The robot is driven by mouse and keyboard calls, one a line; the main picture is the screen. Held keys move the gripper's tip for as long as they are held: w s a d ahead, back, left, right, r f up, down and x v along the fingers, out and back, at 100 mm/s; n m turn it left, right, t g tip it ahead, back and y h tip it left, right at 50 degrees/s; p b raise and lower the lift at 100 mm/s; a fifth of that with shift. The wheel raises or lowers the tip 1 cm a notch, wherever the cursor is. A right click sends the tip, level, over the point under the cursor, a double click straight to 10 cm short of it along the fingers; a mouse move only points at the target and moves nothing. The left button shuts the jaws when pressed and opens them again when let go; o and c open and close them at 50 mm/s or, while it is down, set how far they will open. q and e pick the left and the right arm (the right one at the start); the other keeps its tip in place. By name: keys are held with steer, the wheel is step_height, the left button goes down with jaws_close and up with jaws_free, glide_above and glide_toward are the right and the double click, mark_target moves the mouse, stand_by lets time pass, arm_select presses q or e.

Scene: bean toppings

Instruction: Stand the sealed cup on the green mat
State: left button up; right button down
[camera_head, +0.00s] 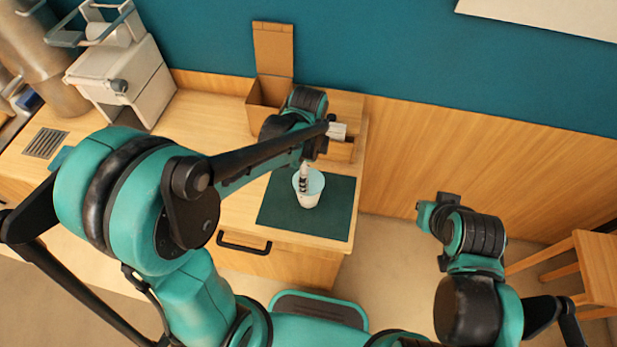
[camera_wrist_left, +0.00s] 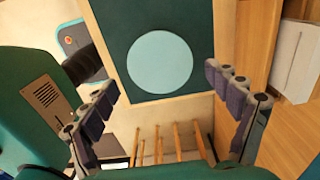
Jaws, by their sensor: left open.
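The sealed cup (camera_head: 311,199) is white with a pale teal lid and stands upright on the dark green mat (camera_head: 338,217). In the left wrist view its round lid (camera_wrist_left: 160,62) lies over the mat (camera_wrist_left: 202,20), seen beyond the gap between my fingers. My left gripper (camera_head: 304,178) is just at the cup's top in the head view. In the wrist view its fingers (camera_wrist_left: 167,100) are spread wide with nothing between their tips. My right arm's end (camera_head: 437,218) is off to the right, away from the counter; its fingers cannot be made out.
A cardboard-like box (camera_head: 266,95) with a raised lid stands at the counter's back, partly behind my left arm. A white machine (camera_head: 125,85) stands at the back left. The counter's front edge has a black drawer handle (camera_head: 244,243). A wooden chair (camera_head: 590,262) is at far right.

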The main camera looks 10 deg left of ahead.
arm_select(q)
steer(key=s+a+r+n+t, duration=0.7)
steer(key=s+r+n, duration=0.2)
steer(key=n, duration=0.9)
steer(key=shift+s+a+r, duration=0.3)
steer(key=shift+s+r, duration=0.1)
steer(key=shift+r, duration=0.2)
steer(key=shift+f, duration=0.1)
